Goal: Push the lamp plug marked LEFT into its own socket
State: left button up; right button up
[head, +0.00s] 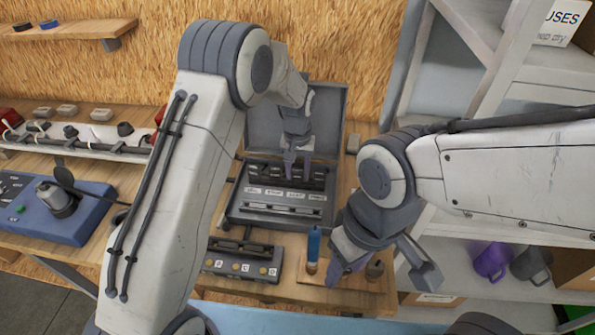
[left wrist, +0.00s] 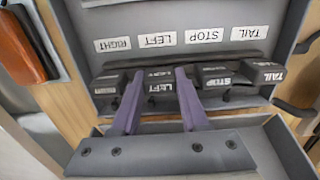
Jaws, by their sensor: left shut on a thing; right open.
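The plug marked LEFT (left wrist: 160,87) is a dark block with a white label, between the two purple fingers of my left gripper (left wrist: 153,75) in the left wrist view. My left gripper also shows in the head view (head: 289,172), pointing down over the grey case (head: 235,218). The label plate LEFT (left wrist: 155,40) is in line beyond the plug. Its socket opening is hidden, and I cannot tell how deep the plug sits. Plugs marked STOP (left wrist: 215,81) and TAIL (left wrist: 268,73) lie to the right. My right gripper (head: 383,280) is open and empty, over the front right of the bench.
The case's lid (head: 332,120) stands open behind. A box with several round buttons (head: 240,267) and a blue-handled tool (head: 313,243) are in front. A blue unit (head: 45,215) sits at left; shelves (head: 470,130) stand at right.

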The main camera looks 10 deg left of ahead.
pick_arm(q)
jog(key=shift+f, duration=0.1)
jog(key=o, duration=1.2)
jog(key=shift+o, duration=0.2)
jog(key=shift+r+p, duration=2.8)
jog(key=shift+r, duration=0.75)
